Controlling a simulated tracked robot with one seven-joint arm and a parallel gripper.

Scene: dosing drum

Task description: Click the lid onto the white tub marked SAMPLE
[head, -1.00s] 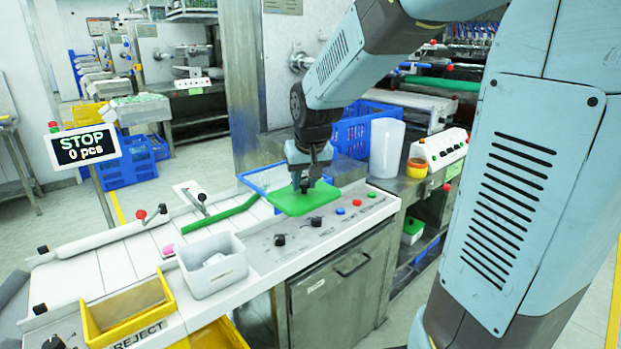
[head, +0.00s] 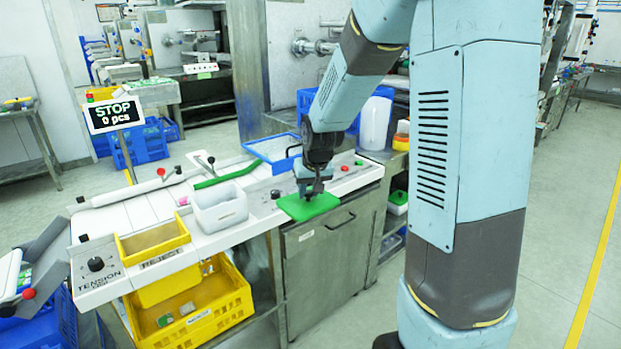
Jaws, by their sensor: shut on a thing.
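My gripper (head: 309,190) is shut on a flat green lid (head: 308,208) and holds it level. In the head view the lid covers part of the counter's front edge, above a steel cabinet door; its exact height is hard to tell. The white tub (head: 222,214) stands open and upright on the counter to the left of the lid, apart from it. Some white contents show inside the tub. I cannot read a SAMPLE mark on it from here.
A yellow tray (head: 155,246) marked REJECT sits left of the tub, above a yellow crate (head: 215,318). A blue-rimmed tray (head: 262,150) lies behind the lid. A green bar (head: 225,176) and lever handles are behind the tub. Knobs line the counter (head: 345,181).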

